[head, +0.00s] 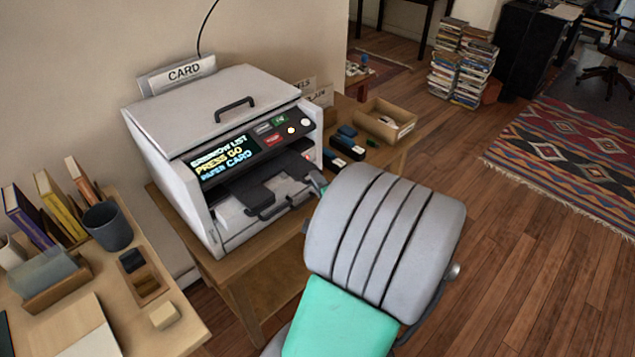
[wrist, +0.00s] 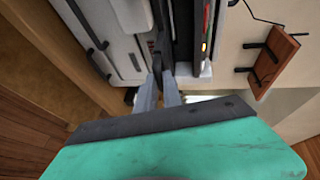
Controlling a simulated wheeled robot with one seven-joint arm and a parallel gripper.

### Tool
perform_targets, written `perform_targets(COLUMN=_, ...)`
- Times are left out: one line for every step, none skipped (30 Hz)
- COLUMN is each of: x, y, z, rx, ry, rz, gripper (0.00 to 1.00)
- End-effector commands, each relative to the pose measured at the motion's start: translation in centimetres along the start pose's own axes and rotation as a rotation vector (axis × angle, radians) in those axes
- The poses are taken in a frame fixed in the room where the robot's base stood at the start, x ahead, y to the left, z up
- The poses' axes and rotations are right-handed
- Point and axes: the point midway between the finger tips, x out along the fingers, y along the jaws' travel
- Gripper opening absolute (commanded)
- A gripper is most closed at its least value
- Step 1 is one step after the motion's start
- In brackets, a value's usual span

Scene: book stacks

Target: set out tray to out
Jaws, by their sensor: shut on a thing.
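The white card machine (head: 225,150) stands on a wooden table, with a lit screen and buttons on its sloped front. Its dark out tray (head: 285,172) lies in the opening below the screen and sticks out at the front. My gripper (head: 318,182) is at the tray's front right end, mostly hidden behind my grey and green arm. In the wrist view my gripper's fingers (wrist: 164,82) are closed on a dark part of the out tray (wrist: 158,48). The exact grip point is partly hidden by the fingers.
A drawer-like front with a dark handle (head: 270,209) sits below the tray. A wooden box (head: 385,120) and small dark items stand right of the machine. A desk with books and a dark cup (head: 108,227) is at the left. Open floor lies at the right.

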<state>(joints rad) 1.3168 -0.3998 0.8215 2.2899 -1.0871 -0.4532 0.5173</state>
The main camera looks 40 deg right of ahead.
Motion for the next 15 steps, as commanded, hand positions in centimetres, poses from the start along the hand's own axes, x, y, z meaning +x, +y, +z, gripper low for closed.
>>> perform_targets(x=-0.07, y=0.23, z=-0.10, rx=0.001, ry=0.004, rz=0.005, gripper=0.00)
perform_targets(x=-0.08, y=0.25, z=-0.14, rx=0.001, ry=0.005, rz=0.006, gripper=0.00)
perform_targets(x=-0.09, y=0.26, z=-0.17, rx=0.001, ry=0.006, rz=0.006, gripper=0.00)
perform_targets(x=-0.09, y=0.27, z=-0.18, rx=0.002, ry=0.006, rz=0.006, gripper=0.00)
perform_targets(x=-0.10, y=0.28, z=-0.19, rx=0.002, ry=0.006, rz=0.006, gripper=0.00)
perform_targets(x=-0.09, y=0.29, z=-0.19, rx=0.002, ry=0.007, rz=0.007, gripper=0.00)
perform_targets(x=-0.09, y=0.30, z=-0.19, rx=0.001, ry=0.007, rz=0.007, gripper=0.00)
perform_targets(x=-0.09, y=0.30, z=-0.19, rx=0.001, ry=0.007, rz=0.007, gripper=0.12)
perform_targets(x=-0.09, y=0.30, z=-0.18, rx=0.001, ry=0.007, rz=0.007, gripper=0.16)
perform_targets(x=-0.08, y=0.29, z=-0.15, rx=0.001, ry=0.006, rz=0.007, gripper=0.18)
perform_targets(x=-0.08, y=0.27, z=-0.12, rx=0.001, ry=0.005, rz=0.006, gripper=0.20)
perform_targets(x=-0.07, y=0.26, z=-0.11, rx=0.001, ry=0.005, rz=0.006, gripper=0.24)
perform_targets(x=-0.07, y=0.25, z=-0.10, rx=0.001, ry=0.005, rz=0.006, gripper=0.26)
perform_targets(x=-0.06, y=0.23, z=-0.10, rx=0.001, ry=0.004, rz=0.005, gripper=0.29)
perform_targets(x=-0.06, y=0.22, z=-0.09, rx=0.001, ry=0.004, rz=0.005, gripper=0.32)
